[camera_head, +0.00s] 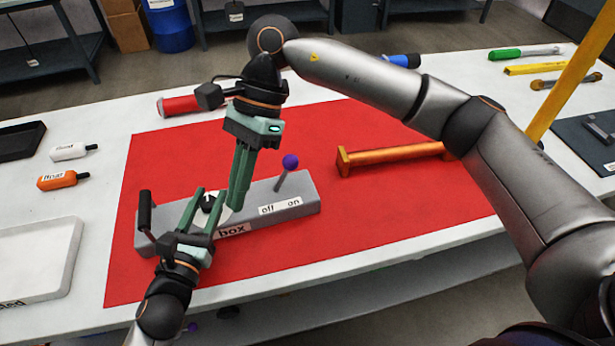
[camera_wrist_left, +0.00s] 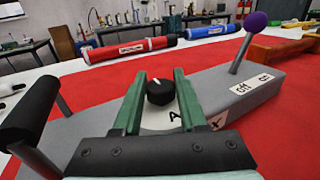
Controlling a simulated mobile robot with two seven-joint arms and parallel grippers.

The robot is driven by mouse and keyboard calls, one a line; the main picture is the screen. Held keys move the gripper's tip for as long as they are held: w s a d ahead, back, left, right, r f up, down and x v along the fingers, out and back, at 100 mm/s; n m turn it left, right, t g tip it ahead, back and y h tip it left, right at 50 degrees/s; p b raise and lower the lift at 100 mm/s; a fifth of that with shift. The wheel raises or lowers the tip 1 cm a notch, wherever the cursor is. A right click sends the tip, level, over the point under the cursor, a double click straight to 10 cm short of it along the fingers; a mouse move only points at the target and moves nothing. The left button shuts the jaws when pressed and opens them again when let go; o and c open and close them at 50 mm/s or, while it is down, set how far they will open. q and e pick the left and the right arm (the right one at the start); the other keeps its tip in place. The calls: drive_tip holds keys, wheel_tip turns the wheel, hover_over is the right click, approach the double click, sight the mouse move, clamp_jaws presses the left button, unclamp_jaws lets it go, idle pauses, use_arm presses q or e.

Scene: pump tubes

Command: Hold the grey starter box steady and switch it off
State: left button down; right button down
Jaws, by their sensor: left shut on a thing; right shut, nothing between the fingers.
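The grey starter box (camera_head: 180,222) lies on the red mat, with a black upright handle at its left end. A lever with a purple ball (camera_head: 290,161) leans right, toward the "on" label (camera_head: 293,202) and away from "off" (camera_head: 266,209). The lever also shows in the left wrist view (camera_wrist_left: 256,21). My left gripper (camera_head: 206,200) is shut on the black knob (camera_wrist_left: 161,91) on the box top, one finger on each side. My right gripper (camera_head: 236,208) is shut and empty, pointing down at the box, left of the lever and apart from it.
An orange bar (camera_head: 395,154) lies on the red mat (camera_head: 330,222) right of the box. A red cylinder (camera_head: 180,105) lies at the mat's back edge. Bottles (camera_head: 58,180) and a white tray (camera_head: 35,262) are at the left. The mat's front right is clear.

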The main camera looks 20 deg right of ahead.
drive_tip(key=s+a+r+n+g+y, duration=0.2)
drive_tip(key=s+a+g+y, duration=0.2)
drive_tip(key=s+y, duration=0.5)
drive_tip(key=d+f+m+t+h, duration=0.1)
drive_tip(key=d+f+m+t, duration=0.3)
drive_tip(key=d+m+t, duration=0.3)
drive_tip(key=w+d+f+m+t+h, duration=0.1)
drive_tip(key=d+f+m+t, duration=0.4)
drive_tip(key=d+m+t, duration=0.3)
drive_tip(key=d+f+m+t+h, duration=0.1)
drive_tip(key=d+f+m+t, duration=0.3)
drive_tip(key=d+m+t, duration=0.4)
drive_tip(key=shift+w+d+f+m+t+h, duration=0.1)
drive_tip(key=shift+w+f+m+t+h, duration=0.15)
drive_tip(key=shift+t, duration=0.8)
drive_tip(key=shift+d+m+t+h, duration=0.15)
drive_tip(key=shift+m+t, duration=0.2)
drive_tip(key=shift+t, duration=0.7)
drive_tip(key=shift+a, duration=0.1)
drive_tip(key=shift+w+a, duration=0.1)
approach(283, 175)
drive_tip(key=w+r, duration=0.4)
drive_tip(key=shift+w+a+r, duration=0.15)
drive_tip(key=shift+w+a, duration=0.15)
drive_tip(key=shift+a, duration=0.1)
